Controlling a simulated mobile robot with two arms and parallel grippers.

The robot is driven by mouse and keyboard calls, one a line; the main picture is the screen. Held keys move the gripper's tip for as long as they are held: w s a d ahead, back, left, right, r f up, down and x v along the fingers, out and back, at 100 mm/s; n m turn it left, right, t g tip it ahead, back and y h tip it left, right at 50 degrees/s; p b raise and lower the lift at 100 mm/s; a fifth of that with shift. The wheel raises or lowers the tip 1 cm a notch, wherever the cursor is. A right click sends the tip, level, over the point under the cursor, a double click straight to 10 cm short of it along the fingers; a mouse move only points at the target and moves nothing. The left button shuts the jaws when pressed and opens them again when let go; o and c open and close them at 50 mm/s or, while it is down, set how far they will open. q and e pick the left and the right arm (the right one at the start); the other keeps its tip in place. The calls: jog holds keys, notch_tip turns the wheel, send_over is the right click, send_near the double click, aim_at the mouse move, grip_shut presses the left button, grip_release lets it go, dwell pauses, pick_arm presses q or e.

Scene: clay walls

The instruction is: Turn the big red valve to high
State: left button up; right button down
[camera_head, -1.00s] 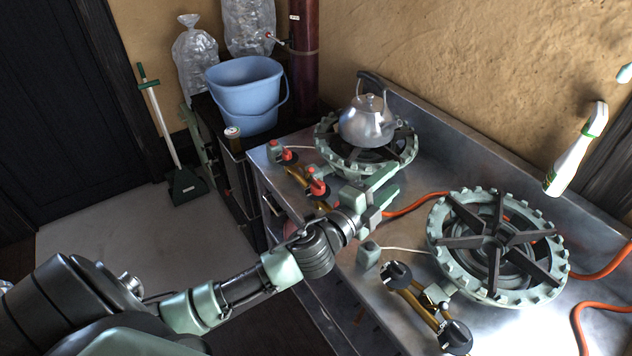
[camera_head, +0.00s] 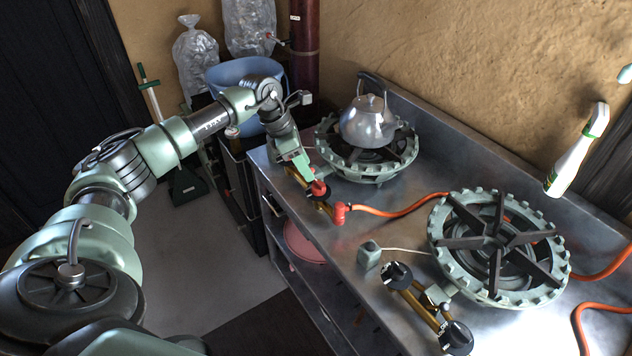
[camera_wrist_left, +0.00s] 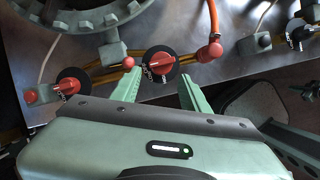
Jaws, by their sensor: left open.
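Two red valve knobs on black dials sit along the brass pipe at the front of the far burner. In the left wrist view, the bigger-looking red valve (camera_wrist_left: 160,63) lies just beyond my open left fingers, centred across their gap. It also shows in the head view (camera_head: 318,188), just below my left gripper (camera_head: 306,172). The smaller-looking red knob (camera_wrist_left: 68,86) lies to the left in the wrist view; in the head view my gripper hides it. My left gripper (camera_wrist_left: 160,88) is open and empty, apart from the valve. The dial marks are too small to read. My right gripper is out of view.
A kettle (camera_head: 368,122) stands on the far burner (camera_head: 372,166), close to my left gripper. An orange hose (camera_head: 400,208) runs from a red fitting (camera_head: 340,212). The near burner (camera_head: 497,248) has black knobs (camera_head: 397,275). A blue bucket (camera_head: 222,75) is behind my arm.

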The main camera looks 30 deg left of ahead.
aim_at(316, 182)
pick_arm(q)
jog(key=p+x, duration=0.1)
jog(key=x, duration=0.6)
jog(key=shift+d+f, duration=0.15)
jog(key=shift+d, duration=0.1)
grip_shut()
